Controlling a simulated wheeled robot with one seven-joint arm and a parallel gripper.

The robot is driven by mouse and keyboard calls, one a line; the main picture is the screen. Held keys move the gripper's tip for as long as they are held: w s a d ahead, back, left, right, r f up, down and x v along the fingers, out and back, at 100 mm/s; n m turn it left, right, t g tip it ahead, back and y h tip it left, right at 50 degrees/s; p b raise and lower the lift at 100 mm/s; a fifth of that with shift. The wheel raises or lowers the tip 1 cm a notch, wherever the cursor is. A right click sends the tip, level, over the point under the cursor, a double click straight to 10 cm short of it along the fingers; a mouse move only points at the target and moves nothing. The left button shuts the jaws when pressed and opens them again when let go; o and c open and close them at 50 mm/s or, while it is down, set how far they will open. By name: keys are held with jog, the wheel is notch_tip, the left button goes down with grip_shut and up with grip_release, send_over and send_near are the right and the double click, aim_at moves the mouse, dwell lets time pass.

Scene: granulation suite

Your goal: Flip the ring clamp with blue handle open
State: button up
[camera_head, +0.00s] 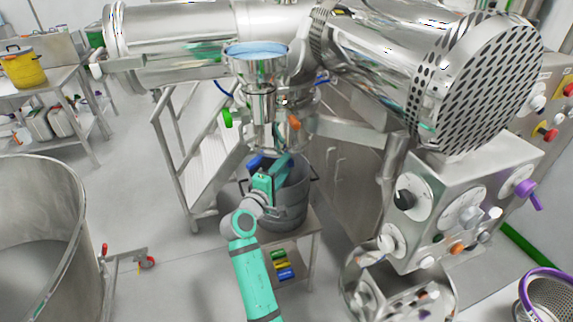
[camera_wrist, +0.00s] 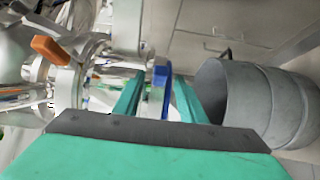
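The ring clamp's blue handle (camera_head: 256,161) is at the lower end of the steel outlet column, just above the grey bucket. In the wrist view the blue handle (camera_wrist: 164,76) stands between my gripper's two teal fingers, nearer the right one. A pale metal band (camera_wrist: 153,101) lies beside it. My gripper (camera_head: 272,168) is open, with its fingers (camera_wrist: 158,82) apart on both sides of the handle. I cannot tell whether either finger touches it. The rest of the clamp is mostly hidden by the gripper in the head view.
A grey bucket (camera_head: 284,207) sits close below and right of the gripper; it also fills the right of the wrist view (camera_wrist: 245,105). An orange handle (camera_head: 294,122) and a green handle (camera_head: 227,118) are higher on the column. Steel steps (camera_head: 190,150) stand left.

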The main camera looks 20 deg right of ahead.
jog(key=shift+x, duration=1.15)
grip_shut()
